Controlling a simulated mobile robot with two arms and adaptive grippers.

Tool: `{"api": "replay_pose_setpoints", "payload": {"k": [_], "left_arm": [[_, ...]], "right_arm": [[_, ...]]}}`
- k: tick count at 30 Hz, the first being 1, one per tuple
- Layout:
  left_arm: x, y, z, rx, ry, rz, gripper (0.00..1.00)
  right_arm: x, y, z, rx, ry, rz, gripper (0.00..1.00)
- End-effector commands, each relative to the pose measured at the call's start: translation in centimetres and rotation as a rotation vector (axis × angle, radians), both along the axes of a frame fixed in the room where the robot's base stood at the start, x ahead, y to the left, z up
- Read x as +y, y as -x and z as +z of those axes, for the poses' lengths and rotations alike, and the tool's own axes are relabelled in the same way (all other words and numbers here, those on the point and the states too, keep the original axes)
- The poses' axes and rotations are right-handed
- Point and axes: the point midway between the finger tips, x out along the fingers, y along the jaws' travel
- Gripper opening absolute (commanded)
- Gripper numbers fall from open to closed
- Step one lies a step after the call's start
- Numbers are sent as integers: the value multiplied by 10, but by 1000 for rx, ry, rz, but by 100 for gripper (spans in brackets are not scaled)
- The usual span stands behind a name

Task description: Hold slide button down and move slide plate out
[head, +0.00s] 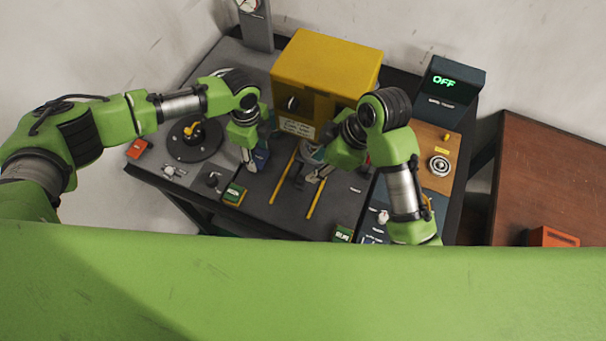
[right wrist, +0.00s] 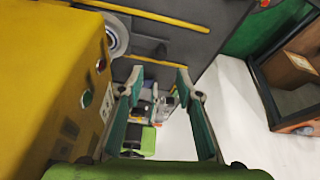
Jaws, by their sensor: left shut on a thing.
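The slide plate (head: 300,172) is dark and lies between two yellow rails in front of the yellow housing, with a pale round ring near the housing. In the right wrist view the ring (right wrist: 114,36) shows beside the housing. My left gripper (head: 250,163) points down just left of the rails, shut on a small part at the bench. Its fingers hide that part, and I cannot make out the slide button. My right gripper (head: 318,172) hangs over the slide area; in the right wrist view it (right wrist: 158,76) is open with nothing between its fingers.
The yellow housing (head: 325,75) stands close behind both grippers. A dark rotary disc (head: 195,140) with a yellow knob is at left. A box reading OFF (head: 450,82) and a wooden panel with a round dial (head: 439,165) are at right.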

Motion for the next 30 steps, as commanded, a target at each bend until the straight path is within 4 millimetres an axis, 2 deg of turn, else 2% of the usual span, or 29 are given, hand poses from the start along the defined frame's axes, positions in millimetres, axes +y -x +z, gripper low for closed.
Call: {"api": "replay_pose_setpoints", "payload": {"k": [6,12,18,26,29,30], "left_arm": [[1,5,-3,11,-4,-1,21],[1,5,-3,11,-4,-1,21],[1,4,-3,10,-4,-1,21],[1,4,-3,10,-4,-1,21],[1,4,-3,10,-4,-1,21],[1,4,-3,10,-4,-1,21]], "right_arm": [[18,-3,-43,5,-2,2,32],[30,-7,-72,4,-3,3,32],[34,-9,-85,2,-1,3,32],[35,-9,-86,0,-2,4,32],[35,-9,-86,0,-2,4,12],[35,-9,-86,1,-1,4,1]]}}
